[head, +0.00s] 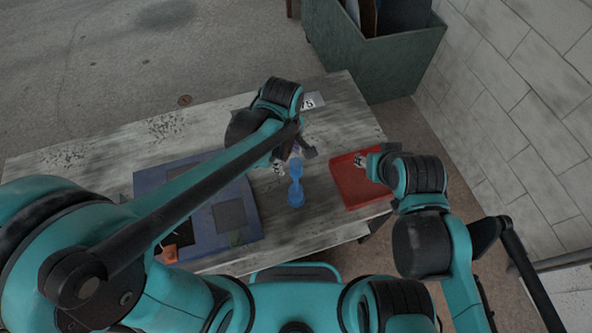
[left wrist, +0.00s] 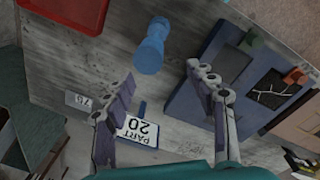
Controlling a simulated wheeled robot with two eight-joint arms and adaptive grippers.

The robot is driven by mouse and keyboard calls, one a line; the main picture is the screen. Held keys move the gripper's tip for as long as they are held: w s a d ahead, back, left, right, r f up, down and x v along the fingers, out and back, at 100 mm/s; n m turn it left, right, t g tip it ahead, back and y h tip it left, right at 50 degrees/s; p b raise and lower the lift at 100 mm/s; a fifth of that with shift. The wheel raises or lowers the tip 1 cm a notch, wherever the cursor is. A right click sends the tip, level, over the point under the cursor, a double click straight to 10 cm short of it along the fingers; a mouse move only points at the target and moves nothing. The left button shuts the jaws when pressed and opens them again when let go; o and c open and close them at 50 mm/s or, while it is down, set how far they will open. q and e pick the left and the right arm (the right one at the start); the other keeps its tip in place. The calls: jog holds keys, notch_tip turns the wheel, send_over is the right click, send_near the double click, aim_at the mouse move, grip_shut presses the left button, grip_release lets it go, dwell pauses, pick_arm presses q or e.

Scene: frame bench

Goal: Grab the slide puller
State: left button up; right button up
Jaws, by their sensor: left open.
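A blue, narrow-waisted piece (head: 296,186) lies on the bench, and it also shows in the left wrist view (left wrist: 149,50). I cannot tell whether it is the slide puller. A thin blue bar (left wrist: 142,108) shows beside a white "PART 20" label (left wrist: 138,131) in the left wrist view. My left gripper (head: 295,154) is open and empty above the bench. In the left wrist view its fingers (left wrist: 160,78) are spread, with the label between them and the waisted piece just beyond their tips. My right gripper (head: 368,160) is over the red tray; its fingers are not clear.
The red tray (head: 362,190) stands at the bench's right end. A blue board (head: 190,178) with dark squares lies to the left, partly behind my left arm. A second white label (head: 313,101) lies near the far edge. A green bin (head: 395,62) stands beyond the bench.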

aim_at(296, 171)
pick_arm(q)
jog(key=shift+s+d+n, duration=0.1)
jog(key=shift+d+n, duration=0.2)
jog(key=shift+d, duration=0.2)
jog(key=shift+d+f+g+p, duration=0.15)
jog(key=shift+d+g+p, duration=0.1)
jog(key=shift+g+p, duration=0.05)
jog(key=f, duration=0.2)
jog(key=f+b, duration=0.1)
jog(key=f, duration=0.5)
jog(key=shift+w+d+b, duration=0.25)
jog(key=shift+w+b, duration=0.05)
jog(key=shift+b, duration=0.05)
jog(key=shift+r, duration=0.1)
grip_shut()
